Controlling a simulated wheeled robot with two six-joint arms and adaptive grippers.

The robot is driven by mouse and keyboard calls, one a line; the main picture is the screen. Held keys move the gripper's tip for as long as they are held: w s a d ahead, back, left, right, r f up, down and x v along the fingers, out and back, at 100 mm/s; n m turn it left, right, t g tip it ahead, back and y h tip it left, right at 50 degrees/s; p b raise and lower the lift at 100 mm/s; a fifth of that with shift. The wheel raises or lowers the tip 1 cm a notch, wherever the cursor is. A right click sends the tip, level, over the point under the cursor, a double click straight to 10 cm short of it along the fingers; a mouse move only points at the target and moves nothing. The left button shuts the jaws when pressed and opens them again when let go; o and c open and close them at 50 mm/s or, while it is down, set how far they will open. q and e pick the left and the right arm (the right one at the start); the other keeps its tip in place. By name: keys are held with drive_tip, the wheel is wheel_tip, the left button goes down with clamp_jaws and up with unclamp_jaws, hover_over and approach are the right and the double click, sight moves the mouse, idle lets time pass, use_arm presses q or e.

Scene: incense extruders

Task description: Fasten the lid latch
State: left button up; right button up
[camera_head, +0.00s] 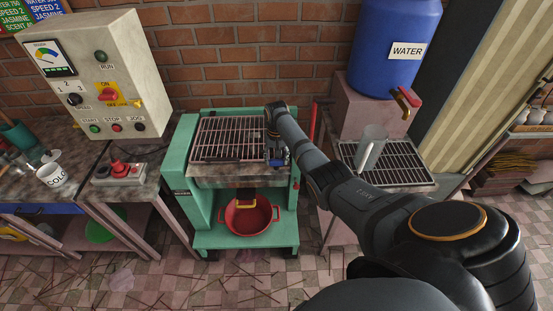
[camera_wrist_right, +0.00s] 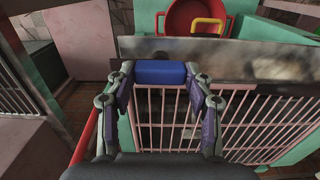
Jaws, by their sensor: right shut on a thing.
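The teal mixer (camera_head: 180,165) stands in the middle of the head view. Its barred metal lid (camera_head: 225,138) lies over the top; its bars also show in the right wrist view (camera_wrist_right: 250,120). My right gripper (camera_head: 276,153) is at the front right of the lid, pointing down. In the right wrist view my right gripper (camera_wrist_right: 160,80) has its fingers on either side of a blue block (camera_wrist_right: 160,72), which looks like the latch handle, and is shut on it. The block is at the lid's front edge. How the latch sits is hidden. My left gripper is not in view.
A red pot (camera_head: 235,222) sits on the mixer's lower shelf. A control box (camera_head: 100,75) stands at the left. A blue water barrel (camera_head: 395,40) and a clear jug (camera_head: 370,147) on a grated stand are at the right. My right arm crosses this side.

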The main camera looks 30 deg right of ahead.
drive_tip(key=shift+n, duration=0.4)
drive_tip(key=n+p, duration=0.1)
drive_tip(key=n, duration=0.1)
drive_tip(key=shift+r+n, duration=0.1)
drive_tip(key=shift+n, duration=0.3)
drive_tip(key=n+p, duration=0.1)
drive_tip(key=n, duration=0.3)
drive_tip(key=shift+n, duration=0.3)
drive_tip(key=n+p, duration=0.1)
drive_tip(key=n, duration=0.3)
drive_tip(key=shift+n, duration=0.3)
drive_tip(key=n, duration=0.5)
drive_tip(key=o, duration=1.2)
drive_tip(key=shift+c, duration=0.2)
